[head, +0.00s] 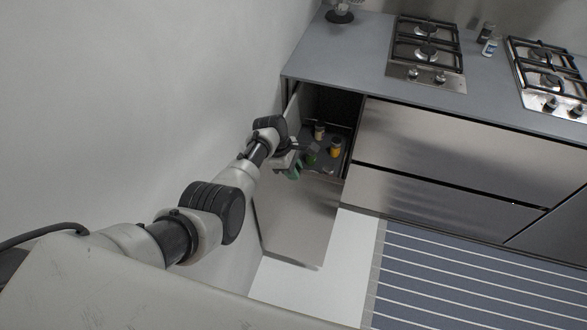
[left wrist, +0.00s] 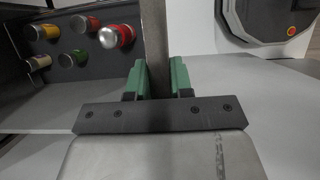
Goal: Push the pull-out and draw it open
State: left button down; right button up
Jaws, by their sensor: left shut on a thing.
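The pull-out (head: 300,222) stands drawn out from the counter at its left end, with a tall steel front panel. Its inside tray (head: 342,168) shows behind the panel and holds several small jars. My left gripper (head: 292,168) is at the top of the front panel. In the left wrist view its green fingers (left wrist: 160,80) are shut on the panel's upright edge (left wrist: 155,45), one finger on each side. My right gripper is in neither view.
An orange jar (head: 335,147) and other jars sit inside the pull-out; a red one (left wrist: 117,36) shows in the left wrist view. Steel drawers (head: 440,145) are closed to the right. A white wall (head: 150,90) runs close on the left. A striped runner (head: 460,285) covers the floor.

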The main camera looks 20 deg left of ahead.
pick_arm(q)
jog(key=shift+s, duration=0.1)
dwell(0.4)
jog(key=c, duration=1)
grip_release()
jog(key=shift+a+r, duration=0.2)
jog(key=shift+r, duration=0.3)
jog(key=p+v, duration=0.1)
jog(key=v, duration=0.8)
jog(key=shift+a+r, duration=0.15)
jog(key=shift+r, duration=0.2)
